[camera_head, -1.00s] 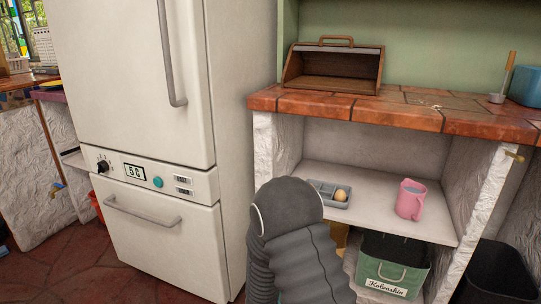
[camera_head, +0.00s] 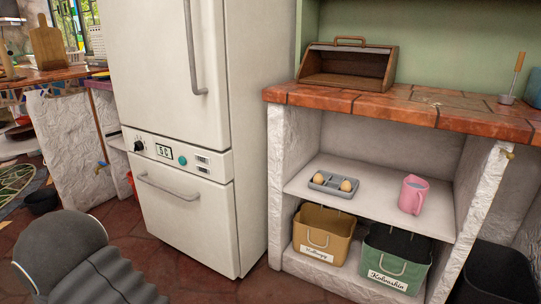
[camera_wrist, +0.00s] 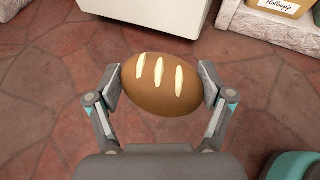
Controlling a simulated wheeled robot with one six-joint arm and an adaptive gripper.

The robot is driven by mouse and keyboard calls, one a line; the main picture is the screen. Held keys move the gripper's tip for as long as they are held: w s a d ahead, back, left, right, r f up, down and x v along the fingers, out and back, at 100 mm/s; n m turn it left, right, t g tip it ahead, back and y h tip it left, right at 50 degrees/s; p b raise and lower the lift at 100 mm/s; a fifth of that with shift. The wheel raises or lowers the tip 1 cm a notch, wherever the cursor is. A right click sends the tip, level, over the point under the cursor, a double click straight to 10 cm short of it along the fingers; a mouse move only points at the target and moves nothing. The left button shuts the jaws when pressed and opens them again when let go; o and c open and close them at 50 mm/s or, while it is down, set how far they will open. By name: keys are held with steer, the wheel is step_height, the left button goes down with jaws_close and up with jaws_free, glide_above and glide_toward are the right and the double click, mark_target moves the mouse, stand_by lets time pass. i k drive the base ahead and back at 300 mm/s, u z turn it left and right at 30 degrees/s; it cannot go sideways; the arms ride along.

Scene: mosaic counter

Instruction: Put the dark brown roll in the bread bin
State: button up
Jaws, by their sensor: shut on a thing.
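The dark brown roll (camera_wrist: 160,86), with three pale slashes on top, is held between the two fingers of my gripper (camera_wrist: 161,88) in the wrist view. It is above the red stone floor. The bread bin (camera_head: 347,66) stands on the tiled counter in the head view, a wooden box with a handle on top and its front open. Its visible inside looks empty. My gripper and the roll are not in the head view, where only my grey arm shows at the lower left.
The tiled counter (camera_head: 440,115) has free room right of the bin. Below it, a shelf (camera_head: 300,185) holds an egg tray (camera_head: 331,184) and a pink jug (camera_head: 412,195). A yellow bin (camera_head: 322,233) and a green bin (camera_head: 392,262) stand underneath. A white fridge (camera_head: 180,100) stands left.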

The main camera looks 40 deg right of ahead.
mark_target(327, 79)
steer(key=u, duration=1.4)
steer(key=k, duration=1.65)
steer(key=z, duration=1.85)
steer(key=i, duration=0.1)
steer(key=u, duration=0.25)
